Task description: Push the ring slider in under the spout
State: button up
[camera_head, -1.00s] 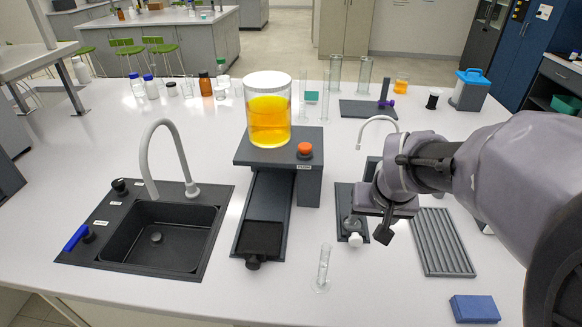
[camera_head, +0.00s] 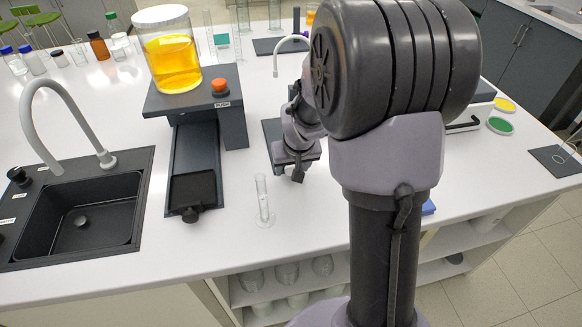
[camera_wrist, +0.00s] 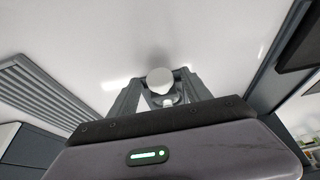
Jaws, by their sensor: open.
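The white curved spout (camera_head: 285,42) rises at the back of a narrow dark base (camera_head: 270,133), right of the orange-liquid rig. My gripper (camera_head: 297,173) is low over the front end of that base and hides the ring slider in the head view. In the wrist view, a round white knob (camera_wrist: 160,80), seemingly the slider's handle, is between the fingers of my gripper (camera_wrist: 164,88). The fingers are open, one on each side of the knob. I cannot tell whether they touch it. The ring itself does not show clearly.
A glass cylinder (camera_head: 263,203) stands near the front edge, left of my gripper. The filter rig with orange liquid (camera_head: 172,62) and its black slide (camera_head: 193,190) are further left, beside the sink (camera_head: 78,215). A ribbed grey rack (camera_wrist: 45,90) is in the wrist view.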

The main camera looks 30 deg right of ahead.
grip_shut()
dwell(1.4)
